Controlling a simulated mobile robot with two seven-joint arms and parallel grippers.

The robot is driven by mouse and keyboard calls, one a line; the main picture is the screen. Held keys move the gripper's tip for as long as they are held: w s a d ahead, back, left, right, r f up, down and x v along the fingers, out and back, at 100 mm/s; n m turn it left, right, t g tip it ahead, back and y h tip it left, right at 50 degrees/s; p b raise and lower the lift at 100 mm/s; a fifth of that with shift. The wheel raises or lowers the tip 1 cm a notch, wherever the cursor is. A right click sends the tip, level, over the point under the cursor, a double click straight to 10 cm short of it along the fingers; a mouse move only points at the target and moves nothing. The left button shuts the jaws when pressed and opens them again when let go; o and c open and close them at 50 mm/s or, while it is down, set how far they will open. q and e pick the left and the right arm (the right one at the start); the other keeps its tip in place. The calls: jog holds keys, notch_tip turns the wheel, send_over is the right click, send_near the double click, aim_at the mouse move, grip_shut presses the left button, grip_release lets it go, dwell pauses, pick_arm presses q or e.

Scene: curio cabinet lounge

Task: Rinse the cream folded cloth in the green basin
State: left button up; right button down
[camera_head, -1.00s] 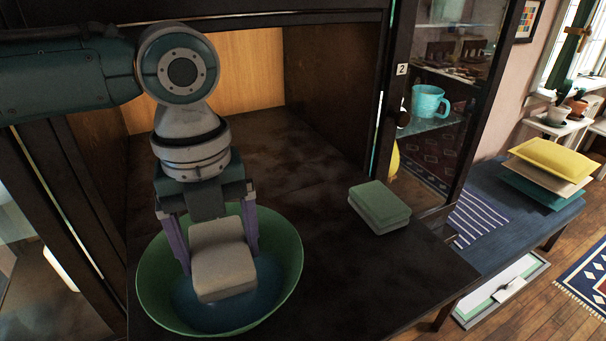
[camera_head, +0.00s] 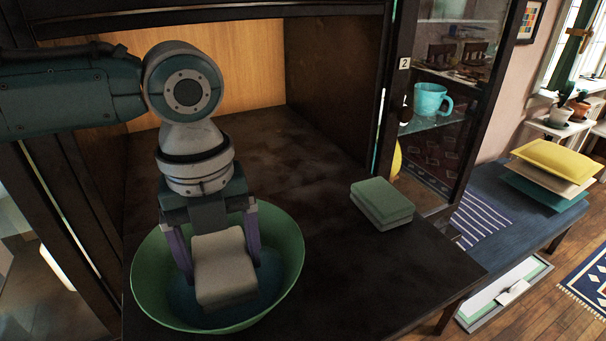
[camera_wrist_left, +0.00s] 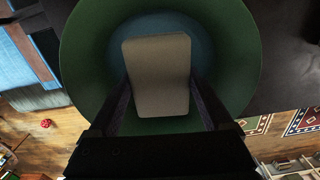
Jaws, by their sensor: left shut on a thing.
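The cream folded cloth (camera_head: 224,268) is between the purple-grey fingers of my left gripper (camera_head: 222,262), which is shut on it. The cloth is inside the green basin (camera_head: 281,232), over the blue water (camera_head: 188,299) at its bottom. I cannot tell how deep the cloth's lower end sits in the water. In the left wrist view the cloth (camera_wrist_left: 158,75) lies between the two fingers, with the green basin (camera_wrist_left: 84,50) all around it. My right gripper is not in view.
A green folded cloth stack (camera_head: 382,203) lies on the dark cabinet top (camera_head: 330,260), right of the basin. A glass door with a turquoise mug (camera_head: 430,100) behind it stands beyond. A bench with cushions (camera_head: 556,160) is at the right. The surface between basin and stack is clear.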

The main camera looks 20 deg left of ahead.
aim_at(221, 256)
pick_arm(q)
jog(key=shift+f+b, duration=0.35)
jog(key=shift+f, duration=0.3)
dwell(0.6)
notch_tip(221, 256, up, 9)
jog(key=p, duration=1)
jog(key=shift+r, duration=0.2)
dwell(0.7)
notch_tip(221, 256, up, 5)
jog(key=p, duration=0.5)
dwell(0.4)
